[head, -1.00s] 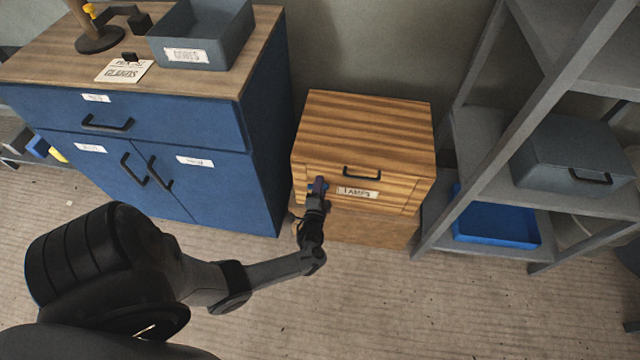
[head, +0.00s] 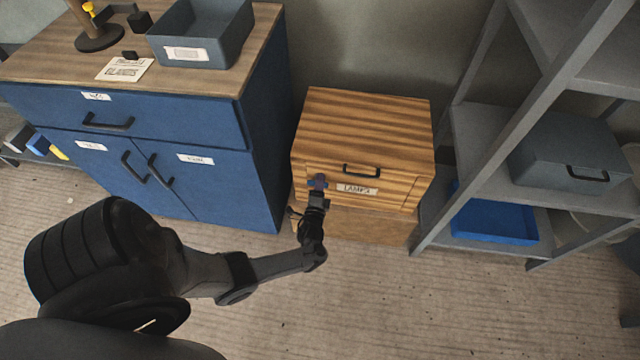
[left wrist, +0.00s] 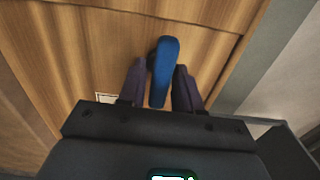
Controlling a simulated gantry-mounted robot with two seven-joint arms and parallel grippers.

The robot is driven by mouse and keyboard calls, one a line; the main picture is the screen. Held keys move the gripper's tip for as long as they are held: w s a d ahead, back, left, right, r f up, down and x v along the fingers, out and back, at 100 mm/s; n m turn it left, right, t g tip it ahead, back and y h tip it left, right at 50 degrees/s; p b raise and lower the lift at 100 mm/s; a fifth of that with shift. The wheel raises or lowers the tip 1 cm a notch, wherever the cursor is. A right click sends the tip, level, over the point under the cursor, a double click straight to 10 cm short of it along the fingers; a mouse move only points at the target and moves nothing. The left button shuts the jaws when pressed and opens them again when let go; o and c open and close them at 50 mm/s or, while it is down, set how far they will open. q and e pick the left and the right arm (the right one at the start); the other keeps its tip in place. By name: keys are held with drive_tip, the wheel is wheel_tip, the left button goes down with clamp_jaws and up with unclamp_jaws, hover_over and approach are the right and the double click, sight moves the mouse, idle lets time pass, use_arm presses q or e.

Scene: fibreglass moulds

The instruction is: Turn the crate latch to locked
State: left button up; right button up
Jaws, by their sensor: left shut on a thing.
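The wooden crate (head: 365,130) stands against the wall, with a black handle and a paper label on its front. The blue latch (left wrist: 163,70) shows in the left wrist view as a rounded bar on the crate's front, running nearly up and down in the picture. My left gripper (head: 318,183) is at the left part of the crate front. In the left wrist view its two dark fingers (left wrist: 160,85) stand on either side of the latch and are shut on it. In the head view the gripper mostly hides the latch. My right gripper is not in view.
A blue cabinet (head: 265,130) with a grey bin (head: 203,55) on top stands left of the crate. A grey shelf rack (head: 490,165) with a blue tray (head: 495,222) stands close on the right. The floor in front is clear.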

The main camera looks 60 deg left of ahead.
use_arm(q)
drive_tip(key=o, duration=0.8)
drive_tip(key=shift+s, duration=0.1)
drive_tip(key=shift+s+d, duration=0.1)
drive_tip(key=shift+d, duration=0.1)
drive_tip(key=p+v, duration=0.3)
drive_tip(key=v, duration=0.7)
drive_tip(key=shift+s+d, duration=0.1)
drive_tip(key=shift+s, duration=0.05)
